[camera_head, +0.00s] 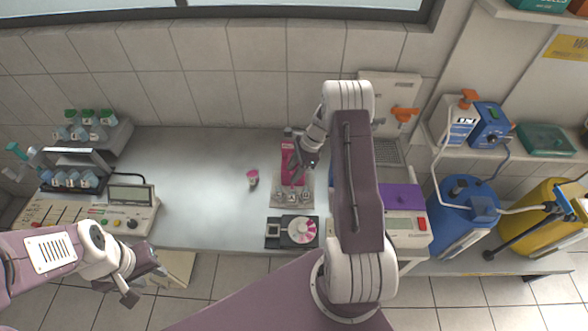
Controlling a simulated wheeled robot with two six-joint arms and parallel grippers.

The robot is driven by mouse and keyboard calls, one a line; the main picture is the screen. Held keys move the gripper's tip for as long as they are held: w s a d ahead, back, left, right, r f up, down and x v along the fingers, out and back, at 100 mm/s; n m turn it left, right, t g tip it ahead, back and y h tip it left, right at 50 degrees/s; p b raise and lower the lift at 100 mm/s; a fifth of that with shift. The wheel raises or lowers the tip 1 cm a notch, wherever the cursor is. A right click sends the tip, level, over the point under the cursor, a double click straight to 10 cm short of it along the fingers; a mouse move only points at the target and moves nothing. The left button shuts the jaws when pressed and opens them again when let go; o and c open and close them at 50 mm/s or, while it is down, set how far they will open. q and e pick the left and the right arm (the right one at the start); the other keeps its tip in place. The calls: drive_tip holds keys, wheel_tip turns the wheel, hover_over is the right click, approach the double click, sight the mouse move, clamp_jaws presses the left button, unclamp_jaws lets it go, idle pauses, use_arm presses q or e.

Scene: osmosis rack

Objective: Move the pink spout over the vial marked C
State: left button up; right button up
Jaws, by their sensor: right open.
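A pink dispenser (288,172) stands upright toward the back of the bench, partly hidden by my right gripper; its spout tip cannot be made out. Several small vials (293,198) stand in a row on a grey base (279,206) in front of it. Their letters are too small to read, so I cannot tell which is C. My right gripper (302,168) is open in front of the dispenser, above the vials; contact with the spout cannot be told. My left gripper (138,291) hangs at the lower left, away from the bench items, and its jaws cannot be made out.
A pink-topped cup (252,179) stands left of the dispenser. A black device with a pink-and-white disc (303,231) sits in front of the vials. An instrument with a display (131,194) is at left. The bench between is clear (200,190).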

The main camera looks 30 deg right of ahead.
clamp_jaws()
drive_tip(key=shift+w+r, duration=0.15)
idle(1.2)
